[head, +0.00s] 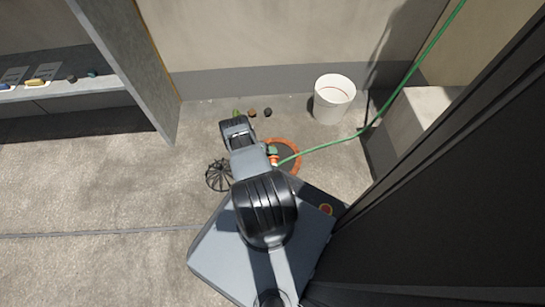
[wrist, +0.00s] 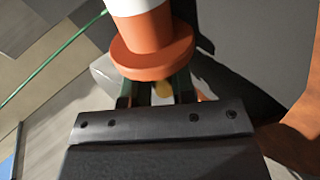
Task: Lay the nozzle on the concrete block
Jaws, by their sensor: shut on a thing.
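My gripper (wrist: 160,95) is shut on a part at the base of an orange-and-white nozzle-like piece (wrist: 150,40), which has a wide orange collar and stands just beyond the fingers. The collar hides most of the grip. In the head view my arm covers much of the gripper, and a small orange and green fitting (head: 273,158) shows beside it, at the end of a green hose (head: 335,145). A pale block (head: 425,108) stands against the wall at the right; I cannot tell if it is the concrete block.
An orange ring with a dark middle (head: 296,152) lies beside my arm, and a black wire thing (head: 218,176) lies to its left. A white bucket (head: 333,100) stands by the back wall. A shelf (head: 60,90) holds small items at the left. The left floor is clear.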

